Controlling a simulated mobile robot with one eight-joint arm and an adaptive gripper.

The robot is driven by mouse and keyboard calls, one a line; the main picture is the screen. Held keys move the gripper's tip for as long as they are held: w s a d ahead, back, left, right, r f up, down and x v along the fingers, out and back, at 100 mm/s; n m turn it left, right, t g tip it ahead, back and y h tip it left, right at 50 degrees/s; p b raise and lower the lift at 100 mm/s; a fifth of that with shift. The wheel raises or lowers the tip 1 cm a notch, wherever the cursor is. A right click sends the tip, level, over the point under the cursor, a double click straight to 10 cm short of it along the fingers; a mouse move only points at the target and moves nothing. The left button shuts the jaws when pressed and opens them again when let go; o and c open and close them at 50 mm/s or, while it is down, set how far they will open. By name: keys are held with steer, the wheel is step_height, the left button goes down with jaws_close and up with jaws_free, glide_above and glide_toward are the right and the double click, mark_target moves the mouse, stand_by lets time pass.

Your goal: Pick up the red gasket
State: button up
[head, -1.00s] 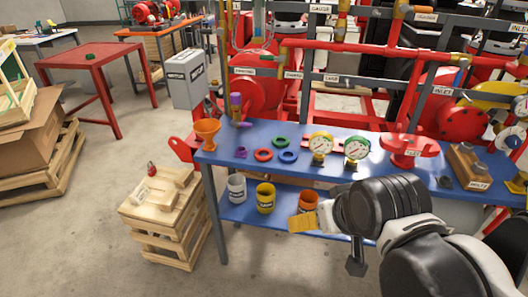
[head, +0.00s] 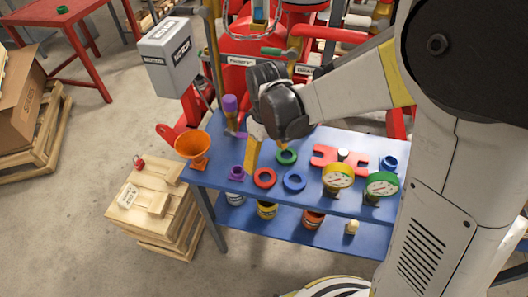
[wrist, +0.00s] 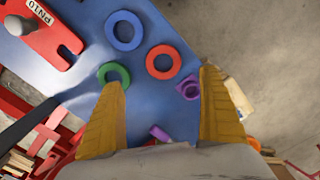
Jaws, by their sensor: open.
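The red gasket (head: 264,178) is a flat ring lying on the blue bench top. In the wrist view the red gasket (wrist: 163,62) lies ahead of and between my two yellow fingers, with nothing in its hole. My gripper (wrist: 165,90) is open and empty. In the head view my gripper (head: 252,155) is above the bench, just behind and left of the red gasket, fingers pointing down; one finger is mostly hidden there.
A green gasket (head: 286,156) and a blue gasket (head: 294,181) lie close to the red one. A purple part (head: 237,172) sits to its left, with an orange funnel (head: 194,147) beyond. Gauges (head: 338,177) stand to the right on the blue bench (head: 215,180).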

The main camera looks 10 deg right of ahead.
mark_target(265, 177)
steer(key=f+b, duration=0.1)
steer(key=f, duration=0.2)
steer(key=shift+s+f, duration=0.15)
steer(key=shift+s, duration=0.05)
steer(key=f+b, duration=0.1)
steer(key=f, duration=0.2)
steer(key=f+b, duration=0.2)
steer(key=f, duration=0.1)
steer(key=shift+s+a, duration=0.1)
steer(key=shift+a, duration=0.1)
steer(key=shift+r, duration=0.1)
steer(key=c, duration=1.3)
